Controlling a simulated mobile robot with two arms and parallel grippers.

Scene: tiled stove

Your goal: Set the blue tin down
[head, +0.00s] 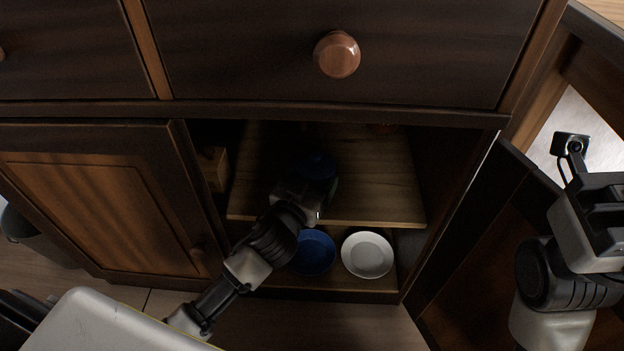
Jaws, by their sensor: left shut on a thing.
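The blue tin (319,164) is a dark blue shape in the shadow over the upper wooden shelf inside the open cabinet. My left arm reaches in from below. My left gripper (316,180) is shut on the tin, and its body hides the tin's near side. I cannot tell whether the tin touches the shelf (382,190). My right gripper (572,146) is at the right edge, outside the cabinet and away from the tin; its jaw state is unclear.
A blue dish (316,252) and a white dish (367,254) are on the lower level. A wooden block-like thing (213,168) is at the left inside, and a small reddish thing (382,128) at the back right. The open door (480,235) stands right. The shelf's right side looks free.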

